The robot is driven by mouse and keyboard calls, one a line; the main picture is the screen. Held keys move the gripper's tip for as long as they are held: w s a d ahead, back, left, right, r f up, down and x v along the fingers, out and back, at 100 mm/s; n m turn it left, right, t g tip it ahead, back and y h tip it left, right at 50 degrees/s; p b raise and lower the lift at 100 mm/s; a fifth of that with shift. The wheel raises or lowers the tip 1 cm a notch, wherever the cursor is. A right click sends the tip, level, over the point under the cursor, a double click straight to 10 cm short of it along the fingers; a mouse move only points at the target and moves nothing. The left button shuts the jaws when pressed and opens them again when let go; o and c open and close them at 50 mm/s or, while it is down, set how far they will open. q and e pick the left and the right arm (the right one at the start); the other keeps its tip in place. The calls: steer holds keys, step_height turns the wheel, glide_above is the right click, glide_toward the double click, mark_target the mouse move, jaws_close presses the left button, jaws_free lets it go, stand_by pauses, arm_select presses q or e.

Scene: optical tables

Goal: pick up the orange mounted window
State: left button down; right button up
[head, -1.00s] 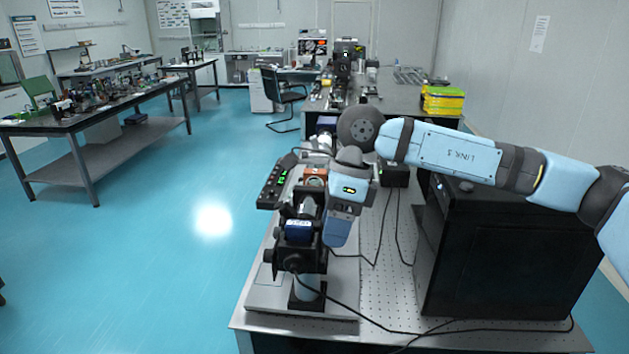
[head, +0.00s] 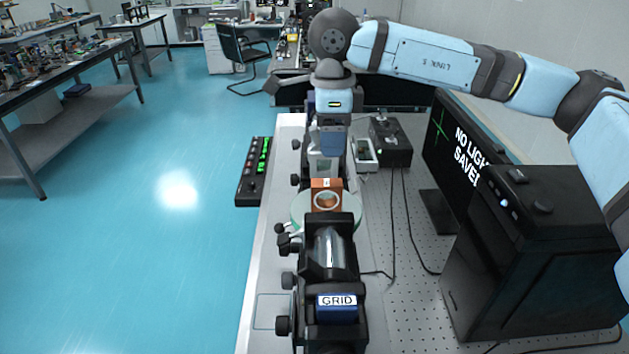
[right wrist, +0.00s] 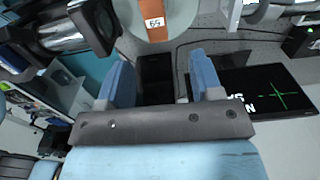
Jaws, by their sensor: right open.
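The orange mounted window (head: 327,199) is a small orange block with a round pale opening. It sits on a round pale green plate (head: 300,208) in the row of optics, just beyond the black GRID unit (head: 337,305). In the right wrist view the orange part (right wrist: 172,20) shows at the top with a white label. My right gripper (head: 331,150) is above and beyond it in the head view, pointing down. In the right wrist view its two blue fingers (right wrist: 162,80) are apart with nothing between them. My left gripper is out of view.
A black keypad with green digits (head: 254,171) lies left of the bench. A black box (head: 390,141), a monitor (head: 455,150) and a large black case (head: 520,260) stand to the right. Cables cross the perforated tabletop (head: 410,270). Open floor lies to the left.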

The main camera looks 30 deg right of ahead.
mark_target(329, 182)
steer(key=f, duration=0.2)
steer(key=shift+s+f+p, duration=0.35)
steer(key=shift+f, duration=0.05)
step_height(329, 182, down, 4)
steer(key=shift+w+f+p, duration=0.1)
steer(key=shift+f+p, duration=0.05)
steer(key=shift+p, duration=0.2)
steer(key=shift+f, duration=0.4)
steer(key=shift+a+f+p, duration=0.15)
steer(key=shift+f+p, duration=0.3)
steer(key=shift+f, duration=0.05)
steer(key=f, duration=0.1)
steer(key=f+p, duration=0.1)
steer(key=f, duration=0.1)
steer(key=shift+w+a+f, duration=0.1)
steer(key=shift+a+f, duration=0.1)
steer(key=shift+f, duration=0.5)
steer(key=shift+c, duration=0.6)
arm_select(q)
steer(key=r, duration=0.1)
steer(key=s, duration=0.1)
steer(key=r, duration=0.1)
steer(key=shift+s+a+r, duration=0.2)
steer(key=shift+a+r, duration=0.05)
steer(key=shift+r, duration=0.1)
arm_select(e)
jaws_close()
